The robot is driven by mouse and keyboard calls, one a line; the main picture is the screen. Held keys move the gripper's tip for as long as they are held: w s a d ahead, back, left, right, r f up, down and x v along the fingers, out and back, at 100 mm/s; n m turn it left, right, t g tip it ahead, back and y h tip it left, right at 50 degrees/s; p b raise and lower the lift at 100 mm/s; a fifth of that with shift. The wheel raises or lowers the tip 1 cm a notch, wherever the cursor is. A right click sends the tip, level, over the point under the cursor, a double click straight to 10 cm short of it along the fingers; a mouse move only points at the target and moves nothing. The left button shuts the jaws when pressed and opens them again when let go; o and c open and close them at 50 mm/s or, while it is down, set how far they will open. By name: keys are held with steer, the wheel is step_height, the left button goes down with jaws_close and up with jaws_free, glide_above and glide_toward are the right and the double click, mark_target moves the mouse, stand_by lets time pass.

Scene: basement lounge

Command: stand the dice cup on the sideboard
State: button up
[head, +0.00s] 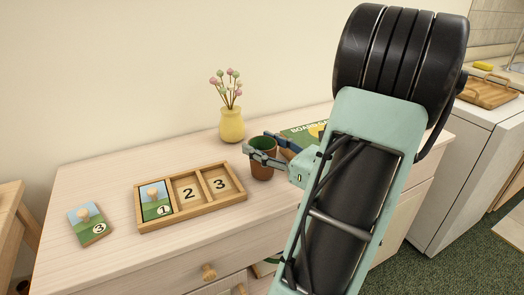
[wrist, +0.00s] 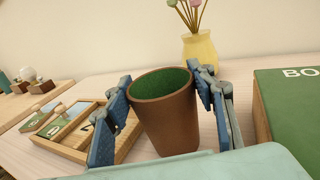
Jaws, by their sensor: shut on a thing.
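The dice cup (head: 262,170) is brown with a green inside. It is upright over the sideboard (head: 110,180), between the numbered tray and the game box. My gripper (head: 266,146) is shut on the dice cup, one finger on each side. In the wrist view the cup (wrist: 167,112) stands between the blue finger pads of my gripper (wrist: 162,92), mouth up and looking empty. Its base is low, at or just above the sideboard top; I cannot tell whether it touches.
A wooden tray (head: 192,220) with numbered slots lies left of the cup, a picture card in slot 1. A loose card (head: 90,224) lies farther left. A yellow vase (head: 232,125) with flowers stands behind. A green game box (head: 303,133) lies right.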

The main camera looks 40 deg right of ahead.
steer(key=shift+f, duration=0.3)
steer(key=shift+f, duration=0.1)
steer(key=shift+f, duration=0.15)
steer(key=o, duration=1.1)
steer(key=shift+o, duration=0.2)
steer(key=shift+r, duration=0.25)
steer(key=s, duration=0.4)
steer(key=s+p, duration=0.1)
steer(key=s, duration=0.3)
steer(key=s+d+p, duration=0.1)
steer(key=s, duration=0.3)
